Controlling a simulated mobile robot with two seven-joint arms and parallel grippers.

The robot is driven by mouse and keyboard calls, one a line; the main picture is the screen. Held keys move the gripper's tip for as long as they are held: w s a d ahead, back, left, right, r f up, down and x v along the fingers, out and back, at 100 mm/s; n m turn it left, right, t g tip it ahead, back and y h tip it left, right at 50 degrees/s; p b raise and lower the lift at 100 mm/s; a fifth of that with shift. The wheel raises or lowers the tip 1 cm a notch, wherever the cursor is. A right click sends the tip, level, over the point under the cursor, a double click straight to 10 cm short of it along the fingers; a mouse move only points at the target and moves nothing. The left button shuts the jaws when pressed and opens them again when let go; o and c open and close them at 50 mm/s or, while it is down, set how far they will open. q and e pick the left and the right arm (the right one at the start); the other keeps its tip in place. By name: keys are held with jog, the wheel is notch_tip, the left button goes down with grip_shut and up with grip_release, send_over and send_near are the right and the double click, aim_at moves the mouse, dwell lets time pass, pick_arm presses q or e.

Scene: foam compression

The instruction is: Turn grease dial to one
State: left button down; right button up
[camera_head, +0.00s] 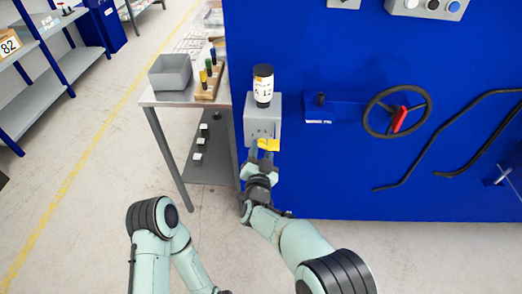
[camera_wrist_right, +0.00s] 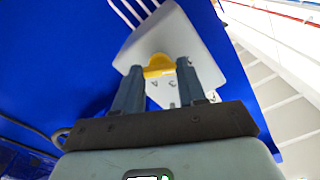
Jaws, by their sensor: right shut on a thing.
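The grease dial is a yellow knob (camera_head: 268,145) on the front of a grey box (camera_head: 263,112) fixed to the blue machine wall. A labelled black-and-white canister (camera_head: 263,86) stands on top of the box. My right gripper (camera_head: 261,152) is at the knob, its fingers shut on it. In the right wrist view the yellow knob (camera_wrist_right: 159,65) sits between the two dark fingertips of the gripper (camera_wrist_right: 160,78), against the pale box face (camera_wrist_right: 195,45). The dial's markings are too small to read. My left arm shows at the bottom, but its gripper is out of view.
A steel side table (camera_head: 190,97) left of the box holds a grey bin (camera_head: 170,73) and a wooden rack (camera_head: 211,82) with coloured pegs. Floor at left is open.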

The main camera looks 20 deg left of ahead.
jog(key=o, duration=1.1)
jog(key=shift+c, duration=0.2)
pick_arm(q)
jog(key=shift+s+d+r+p, duration=0.3)
jog(key=shift+s+r+p, duration=0.2)
jog(key=shift+s, duration=0.2)
pick_arm(e)
jog(key=v, duration=1.3)
jog(key=shift+s, duration=0.25)
jog(key=shift+f, duration=0.1)
